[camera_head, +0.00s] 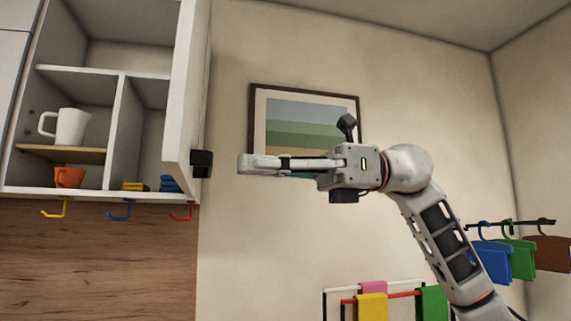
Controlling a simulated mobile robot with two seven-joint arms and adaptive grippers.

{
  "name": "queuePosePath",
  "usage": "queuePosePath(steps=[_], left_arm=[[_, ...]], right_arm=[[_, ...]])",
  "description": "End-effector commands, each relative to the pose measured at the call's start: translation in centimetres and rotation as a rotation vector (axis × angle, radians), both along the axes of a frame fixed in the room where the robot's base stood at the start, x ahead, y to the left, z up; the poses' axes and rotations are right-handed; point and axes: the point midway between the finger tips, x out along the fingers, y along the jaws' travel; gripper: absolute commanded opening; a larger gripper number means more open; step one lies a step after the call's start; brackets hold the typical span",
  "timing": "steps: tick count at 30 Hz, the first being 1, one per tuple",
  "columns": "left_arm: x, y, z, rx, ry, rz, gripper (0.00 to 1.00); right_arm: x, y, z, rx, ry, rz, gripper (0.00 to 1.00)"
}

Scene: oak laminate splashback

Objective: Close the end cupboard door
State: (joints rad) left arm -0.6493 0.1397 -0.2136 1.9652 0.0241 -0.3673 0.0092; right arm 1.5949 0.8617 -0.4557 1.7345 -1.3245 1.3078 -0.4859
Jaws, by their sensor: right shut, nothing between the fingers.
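The end cupboard door (188,85) is white and stands open, swung outward from the right side of the wall cupboard (123,73). In the picture a small gap of wall shows between the fingertips and the handle. My left gripper does not show.
Inside the cupboard are a white mug (72,127), an orange cup (69,177) and folded yellow and blue items. Coloured hooks hang below. A framed picture (306,108) hangs behind my right arm. A towel rack (372,300) stands lower right.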

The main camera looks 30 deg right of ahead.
Motion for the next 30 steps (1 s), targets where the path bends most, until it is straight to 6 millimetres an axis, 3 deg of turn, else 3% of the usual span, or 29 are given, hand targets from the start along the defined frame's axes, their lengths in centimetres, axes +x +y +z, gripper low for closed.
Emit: queuePosePath(steps=[6, 12, 30], left_arm=[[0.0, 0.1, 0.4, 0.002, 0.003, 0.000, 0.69], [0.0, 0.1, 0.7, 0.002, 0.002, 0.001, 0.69], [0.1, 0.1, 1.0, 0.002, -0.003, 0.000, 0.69]], right_arm=[[0.9, 3.9, 0.1, -0.001, -0.001, 0.004, 0.00], [1.4, 5.8, 0.0, -0.001, 0.000, 0.002, 0.00], [1.6, 6.7, 0.0, -0.001, 0.001, -0.004, 0.00]])
